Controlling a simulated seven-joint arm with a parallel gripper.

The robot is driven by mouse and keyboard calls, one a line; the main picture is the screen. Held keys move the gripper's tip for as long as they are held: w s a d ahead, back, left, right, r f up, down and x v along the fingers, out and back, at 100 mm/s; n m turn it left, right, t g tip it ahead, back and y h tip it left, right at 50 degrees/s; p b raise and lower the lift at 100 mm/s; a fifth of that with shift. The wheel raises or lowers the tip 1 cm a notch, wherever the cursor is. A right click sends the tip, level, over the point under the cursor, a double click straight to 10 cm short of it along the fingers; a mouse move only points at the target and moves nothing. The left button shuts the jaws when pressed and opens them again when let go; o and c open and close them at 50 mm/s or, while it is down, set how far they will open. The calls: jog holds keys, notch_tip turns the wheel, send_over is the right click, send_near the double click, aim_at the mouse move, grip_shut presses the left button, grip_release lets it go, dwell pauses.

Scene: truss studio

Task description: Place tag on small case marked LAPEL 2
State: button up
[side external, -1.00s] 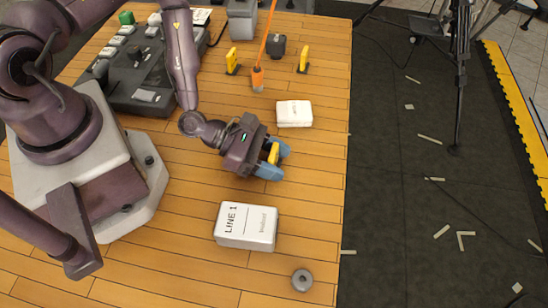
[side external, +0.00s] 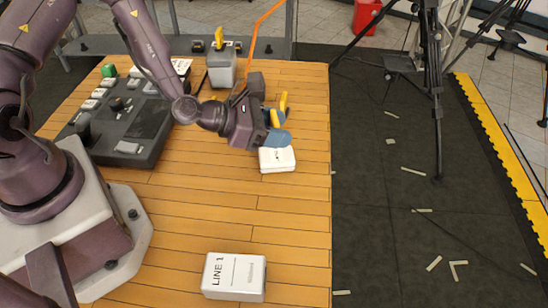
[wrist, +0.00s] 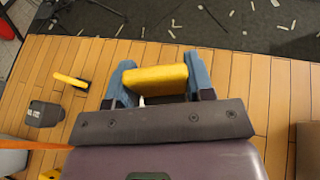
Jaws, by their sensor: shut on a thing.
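My gripper (side external: 277,132) has blue fingers, shut on a yellow tag (wrist: 158,79). The held tag lies level across the fingers in the wrist view, and its yellow also shows between them in the side view (side external: 274,118). A small white case (side external: 277,160) lies on the table just below the fingers in the side view. Its dark marking is too small and partly covered to read. I cannot tell whether the fingers or tag touch it. A larger white case marked LINE 1 (side external: 234,277) lies nearer the front.
Another yellow tag (wrist: 70,79) stands beside a dark block (wrist: 43,114). An orange rod (side external: 256,38) rises behind my gripper. A dark control panel (side external: 120,120) is at left and a grey box (side external: 222,68) at the back. The table between the two white cases is clear.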

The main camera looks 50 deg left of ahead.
aim_at(278, 154)
jog(key=shift+n+t+y, duration=0.3)
jog(key=shift+n+y, duration=0.3)
jog(key=shift+n, duration=0.1)
jog(key=w+a+f, duration=0.2)
jog(key=f, duration=0.1)
jog(key=shift+w, duration=0.15)
jog(key=shift+f, duration=2.15)
jog(key=shift+f, duration=0.15)
jog(key=o, duration=0.9)
